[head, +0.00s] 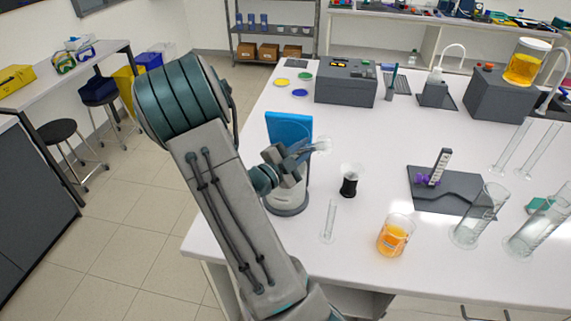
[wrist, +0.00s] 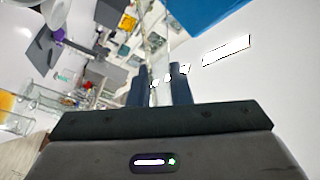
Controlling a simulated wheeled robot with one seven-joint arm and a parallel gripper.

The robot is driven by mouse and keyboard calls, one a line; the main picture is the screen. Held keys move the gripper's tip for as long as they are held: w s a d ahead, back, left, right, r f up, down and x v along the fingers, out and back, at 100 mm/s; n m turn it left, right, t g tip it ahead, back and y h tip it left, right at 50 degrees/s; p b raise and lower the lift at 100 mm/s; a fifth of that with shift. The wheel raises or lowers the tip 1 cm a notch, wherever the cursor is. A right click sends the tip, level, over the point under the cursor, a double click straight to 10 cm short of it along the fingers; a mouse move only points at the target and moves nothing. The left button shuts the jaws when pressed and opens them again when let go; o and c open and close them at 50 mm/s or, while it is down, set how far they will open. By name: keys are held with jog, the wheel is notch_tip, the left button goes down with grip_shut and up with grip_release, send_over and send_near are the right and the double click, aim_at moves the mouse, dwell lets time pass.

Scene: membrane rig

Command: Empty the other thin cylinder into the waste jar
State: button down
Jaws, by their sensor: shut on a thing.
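My gripper (head: 290,163) is shut on a clear thin cylinder (head: 312,147), held tilted well over, nearly lying flat, above the table's left part. In the wrist view the cylinder (wrist: 158,50) runs up from between my fingers (wrist: 160,88). I cannot tell whether liquid is in it. Another thin cylinder (head: 329,222) stands upright near the front edge and looks empty. A small vessel with a dark lower part and pale, wider top (head: 350,181) stands right of my gripper. A beaker with orange liquid (head: 395,236) stands further right. Which one is the waste jar is not clear.
A white device with a blue panel (head: 288,128) stands right behind my gripper. A dark mat (head: 455,202) with a small stand lies to the right. Large glass cylinders (head: 480,215) stand at the right front. The table middle behind the dark vessel is clear.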

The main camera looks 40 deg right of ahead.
jog(key=s+f+m+g+b, duration=0.1)
jog(key=f+m+g+b, duration=0.1)
jog(key=m+b, duration=0.9)
jog(key=s+f+m+g+y+b, duration=0.1)
jog(key=f+m+b, duration=0.3)
jog(key=m+b, duration=0.7)
jog(key=s+m, duration=0.1)
jog(key=m, duration=0.5)
jog(key=shift+s+d+f+g, duration=0.2)
jog(key=shift+s+f+g, duration=0.1)
jog(key=shift+f+g, duration=0.1)
dwell(0.4)
